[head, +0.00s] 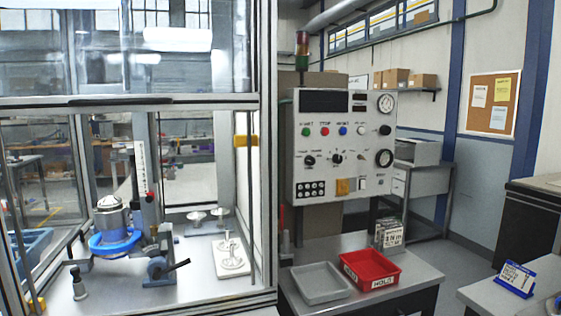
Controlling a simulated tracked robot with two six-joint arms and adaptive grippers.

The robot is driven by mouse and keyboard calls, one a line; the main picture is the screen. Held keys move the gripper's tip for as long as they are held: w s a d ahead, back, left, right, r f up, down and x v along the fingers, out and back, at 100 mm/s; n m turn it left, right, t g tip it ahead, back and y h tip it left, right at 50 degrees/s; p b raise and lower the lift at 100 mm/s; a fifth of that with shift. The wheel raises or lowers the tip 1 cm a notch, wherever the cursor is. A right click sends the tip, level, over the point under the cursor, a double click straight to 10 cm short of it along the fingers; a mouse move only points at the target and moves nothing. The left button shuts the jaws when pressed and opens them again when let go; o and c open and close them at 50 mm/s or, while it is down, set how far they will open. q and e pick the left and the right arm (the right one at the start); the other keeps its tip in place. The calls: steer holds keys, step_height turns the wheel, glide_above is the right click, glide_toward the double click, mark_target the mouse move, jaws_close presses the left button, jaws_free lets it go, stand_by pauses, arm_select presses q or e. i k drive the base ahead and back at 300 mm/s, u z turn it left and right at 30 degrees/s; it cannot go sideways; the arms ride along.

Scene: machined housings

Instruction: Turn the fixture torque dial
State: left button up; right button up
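A light grey control panel (325,185) stands upright beyond the small table, right of the glazed enclosure. It carries several dark knobs, among them a left knob (309,160), a middle knob (337,158), an upper right knob (385,130) and a larger round dial (384,157) below that. The labels are too small to tell which one is the fixture torque dial. A white-faced round gauge (385,103) sits at the panel's top right. Neither of my grippers is in view, and nothing touches the panel.
A grey tray (320,283) and a red bin (370,270) marked HOLD stand on the table before the panel. The framed enclosure (265,150) at left holds a metal housing (112,216) in a blue ring. A blue sign (516,279) stands on the right bench.

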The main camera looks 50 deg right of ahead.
mark_target(337, 158)
steer(key=z, duration=0.75)
steer(key=i, duration=0.15)
steer(key=u, duration=1.9)
steer(key=k, duration=1.7)
steer(key=z, duration=1.65)
steer(key=i, duration=1.05)
steer(key=u, duration=0.15)
steer(key=k, duration=0.3)
steer(key=z, duration=0.15)
